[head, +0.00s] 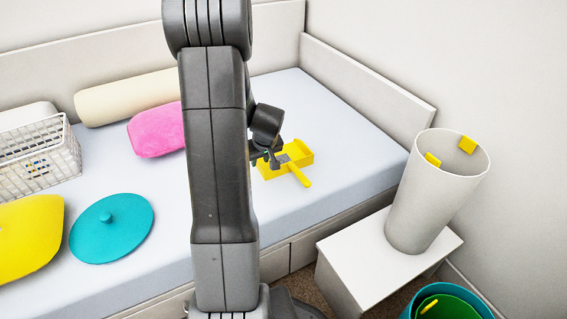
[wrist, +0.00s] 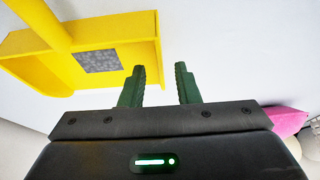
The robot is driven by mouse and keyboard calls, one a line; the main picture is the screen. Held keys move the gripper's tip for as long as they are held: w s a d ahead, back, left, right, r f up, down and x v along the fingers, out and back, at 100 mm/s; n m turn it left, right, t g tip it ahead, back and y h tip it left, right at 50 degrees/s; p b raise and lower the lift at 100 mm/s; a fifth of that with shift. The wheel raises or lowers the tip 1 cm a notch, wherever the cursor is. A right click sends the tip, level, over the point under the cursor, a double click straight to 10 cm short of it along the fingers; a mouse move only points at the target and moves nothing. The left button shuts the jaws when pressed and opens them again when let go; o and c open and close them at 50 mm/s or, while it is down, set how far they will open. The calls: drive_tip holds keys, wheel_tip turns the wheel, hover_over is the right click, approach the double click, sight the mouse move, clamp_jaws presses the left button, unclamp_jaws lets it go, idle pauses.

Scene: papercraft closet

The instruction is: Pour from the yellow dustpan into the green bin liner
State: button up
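The yellow dustpan (head: 297,154) lies on the pale bed top, its handle pointing toward the front right. In the wrist view the dustpan (wrist: 128,30) fills the upper left, with a grey speckled patch (wrist: 98,61) on its floor. The green bin liner (head: 450,305) shows inside a teal bin (head: 411,307) at the bottom right, cut off by the frame. A small yellow piece lies in it.
A tall white cylinder (head: 430,200) with yellow pieces at its rim stands on a white stand (head: 345,262) between bed and bin. A pink cushion (head: 156,130), teal disc (head: 110,230), yellow cushion (head: 30,235) and wire basket (head: 40,150) occupy the bed's left.

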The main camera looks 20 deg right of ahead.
sight(259, 163)
drive_tip(key=b+x, duration=0.1)
drive_tip(key=x, duration=0.2)
drive_tip(key=shift+w+f, duration=0.1)
drive_tip(key=shift+f, duration=0.2)
drive_tip(key=shift+r, duration=0.1)
clamp_jaws()
